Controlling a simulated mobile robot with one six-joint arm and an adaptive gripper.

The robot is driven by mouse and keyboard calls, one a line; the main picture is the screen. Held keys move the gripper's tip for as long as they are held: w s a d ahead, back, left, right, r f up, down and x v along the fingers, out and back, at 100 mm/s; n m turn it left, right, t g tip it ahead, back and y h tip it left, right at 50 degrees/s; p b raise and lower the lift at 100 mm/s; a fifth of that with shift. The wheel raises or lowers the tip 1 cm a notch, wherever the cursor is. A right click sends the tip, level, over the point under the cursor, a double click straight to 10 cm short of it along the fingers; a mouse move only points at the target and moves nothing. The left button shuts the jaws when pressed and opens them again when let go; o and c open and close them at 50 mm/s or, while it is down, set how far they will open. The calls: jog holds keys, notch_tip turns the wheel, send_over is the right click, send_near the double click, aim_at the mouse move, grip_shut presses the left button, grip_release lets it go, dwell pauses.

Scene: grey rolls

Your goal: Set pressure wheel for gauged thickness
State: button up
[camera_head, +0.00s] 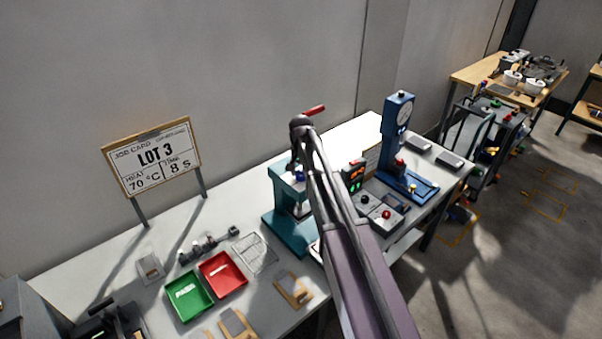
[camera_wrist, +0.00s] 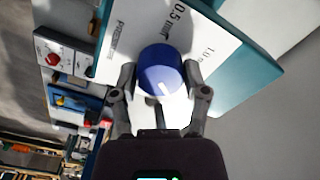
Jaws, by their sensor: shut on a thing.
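The pressure wheel (camera_wrist: 160,72) is a round blue knob with a white mark in the wrist view. It sits on a white plate (camera_wrist: 212,50) printed "0.5 mm", "1.0 mm" and a partly hidden word. The mark points down toward my gripper. My gripper (camera_wrist: 159,76) is shut on the wheel, one finger on each side. The plate is on the teal press (camera_head: 283,238), which stands mid-bench in the head view. My arm hides part of the press there, and my gripper's fingers cannot be made out. A blue stand with a dial gauge (camera_head: 404,112) is to the right.
A control box (camera_head: 377,212) with a red button stands right of the press. A green tray (camera_head: 188,299) and a red tray (camera_head: 223,274) lie left of it. A job card (camera_head: 152,158) reads LOT 3, 70 °C, 8 s.

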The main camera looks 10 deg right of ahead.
aim_at(301, 172)
jog(key=o, duration=1.1)
jog(key=shift+o, duration=0.2)
jog(key=shift+n, duration=0.3)
jog(key=n, duration=1.3)
jog(key=shift+r+p, duration=0.3)
notch_tip(301, 172, up, 14)
jog(key=f+p, duration=0.1)
jog(key=p, duration=1.3)
jog(key=s+d+f+m+b, duration=0.1)
jog(key=s+f+m+b, duration=0.6)
jog(key=s+f+b, duration=1.9)
notch_tip(301, 172, down, 4)
jog(key=b, duration=0.5)
jog(key=shift+d+f, duration=0.15)
jog(key=shift+d, duration=0.05)
